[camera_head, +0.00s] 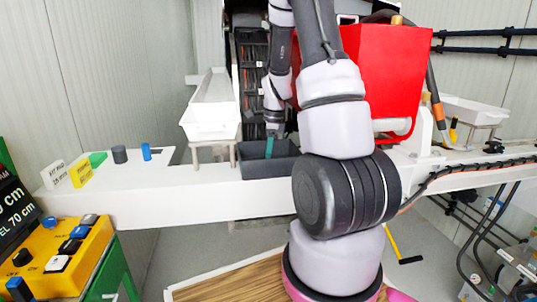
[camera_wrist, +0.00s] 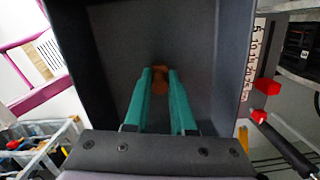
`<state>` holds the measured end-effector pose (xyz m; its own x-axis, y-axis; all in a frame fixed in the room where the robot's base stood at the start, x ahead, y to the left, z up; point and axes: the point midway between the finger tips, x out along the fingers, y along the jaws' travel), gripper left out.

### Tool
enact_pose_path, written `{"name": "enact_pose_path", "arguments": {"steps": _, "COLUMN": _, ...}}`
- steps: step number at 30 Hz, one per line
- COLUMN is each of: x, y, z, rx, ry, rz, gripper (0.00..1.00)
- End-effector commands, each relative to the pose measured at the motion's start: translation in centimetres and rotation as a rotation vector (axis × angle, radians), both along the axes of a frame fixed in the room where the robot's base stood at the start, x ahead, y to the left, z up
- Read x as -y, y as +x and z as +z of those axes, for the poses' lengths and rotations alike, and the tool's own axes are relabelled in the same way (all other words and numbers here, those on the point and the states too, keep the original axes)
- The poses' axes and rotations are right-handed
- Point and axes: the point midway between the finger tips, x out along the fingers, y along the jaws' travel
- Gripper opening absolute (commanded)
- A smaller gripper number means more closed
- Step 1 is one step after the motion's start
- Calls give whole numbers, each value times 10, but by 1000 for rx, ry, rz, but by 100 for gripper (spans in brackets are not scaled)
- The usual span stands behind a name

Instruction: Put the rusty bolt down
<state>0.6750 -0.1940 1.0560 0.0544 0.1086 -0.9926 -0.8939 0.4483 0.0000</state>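My gripper shows in the wrist view (camera_wrist: 161,72) as two long teal fingers pointing into a dark grey bin. The rusty bolt (camera_wrist: 160,80), orange-brown, shows at the fingertips, between and just beyond them. The fingers are close to the bolt on both sides; it appears gripped between the tips. The dark grey bin (camera_wrist: 110,40) surrounds the fingertips with its walls. In the head view, my gripper (camera_head: 270,147) points down into the bin (camera_head: 285,167) on the white bench; the bolt is not visible there.
A white tray (camera_head: 210,115) stands on a raised support left of the bin. A dark cylinder (camera_head: 120,154) and a blue cylinder (camera_head: 146,152) stand on the bench at left. A red box (camera_head: 385,75) is behind my arm at right. The white bench between the cylinders and bin has free room.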

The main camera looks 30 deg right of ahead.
Motion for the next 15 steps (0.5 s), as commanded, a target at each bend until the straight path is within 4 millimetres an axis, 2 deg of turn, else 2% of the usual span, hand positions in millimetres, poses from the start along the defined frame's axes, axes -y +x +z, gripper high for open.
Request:
{"name": "enact_pose_path", "arguments": {"steps": 1, "x": 0, "y": 0, "z": 0, "rx": 0, "ry": 0, "rz": 0, "gripper": 42}}
{"name": "enact_pose_path", "arguments": {"steps": 2, "x": 0, "y": 0, "z": 0, "rx": 0, "ry": 0, "rz": 0, "gripper": 53}}
{"name": "enact_pose_path", "arguments": {"steps": 11, "x": 0, "y": 0, "z": 0, "rx": 0, "ry": 0, "rz": 1, "gripper": 53}}
{"name": "enact_pose_path", "arguments": {"steps": 15, "x": 1, "y": 0, "z": 10, "rx": 3, "ry": -1, "rz": 2, "gripper": 53}}
